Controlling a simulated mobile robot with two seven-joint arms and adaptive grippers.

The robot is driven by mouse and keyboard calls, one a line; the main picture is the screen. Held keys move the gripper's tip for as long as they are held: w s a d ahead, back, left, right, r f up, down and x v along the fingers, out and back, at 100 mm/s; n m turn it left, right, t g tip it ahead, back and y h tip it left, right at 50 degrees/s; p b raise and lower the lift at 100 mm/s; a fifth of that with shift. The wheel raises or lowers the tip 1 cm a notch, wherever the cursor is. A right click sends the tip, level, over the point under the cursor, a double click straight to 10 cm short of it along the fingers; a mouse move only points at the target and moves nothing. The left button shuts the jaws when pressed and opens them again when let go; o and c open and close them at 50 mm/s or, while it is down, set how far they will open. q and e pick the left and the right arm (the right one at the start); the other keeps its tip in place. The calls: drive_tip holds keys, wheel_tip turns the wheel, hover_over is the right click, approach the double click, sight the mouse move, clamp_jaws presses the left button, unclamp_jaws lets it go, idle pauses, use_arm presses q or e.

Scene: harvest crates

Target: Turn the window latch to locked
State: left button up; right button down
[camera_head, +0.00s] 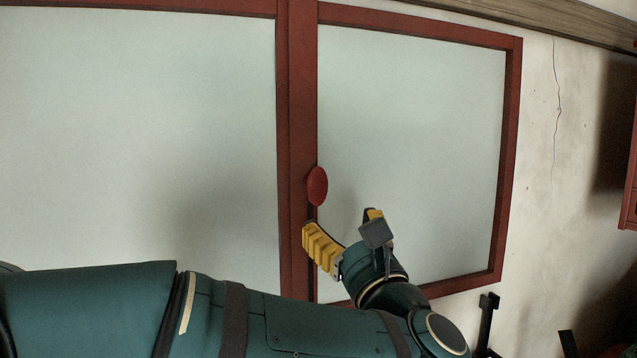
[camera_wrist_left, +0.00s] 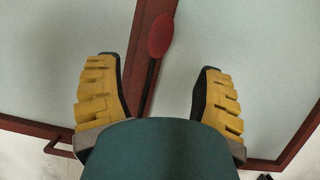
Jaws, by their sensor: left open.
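The window latch shows as a red oval knob (camera_head: 317,186) on the red middle post of the window, with a dark stem running down below it. In the left wrist view the knob (camera_wrist_left: 161,36) lies beyond the fingertips, and its dark stem runs down between the two fingers. My left gripper (camera_head: 346,226) is open, with yellow ridged fingers set apart, just below and right of the knob. In the left wrist view the gripper (camera_wrist_left: 160,72) holds nothing. I cannot tell whether a finger touches the stem. My right gripper is not in view.
The red window frame (camera_head: 513,120) surrounds pale panes (camera_head: 420,110) on both sides of the post. A cracked white wall (camera_head: 570,130) is on the right, with a red-edged object (camera_head: 630,185) at the far right. Dark pieces (camera_head: 487,322) stand at the lower right.

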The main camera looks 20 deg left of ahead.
sight(319, 189)
use_arm(q)
drive_tip(key=p+x, duration=0.3)
drive_tip(key=x, duration=0.8)
drive_tip(key=shift+r, duration=0.1)
clamp_jaws()
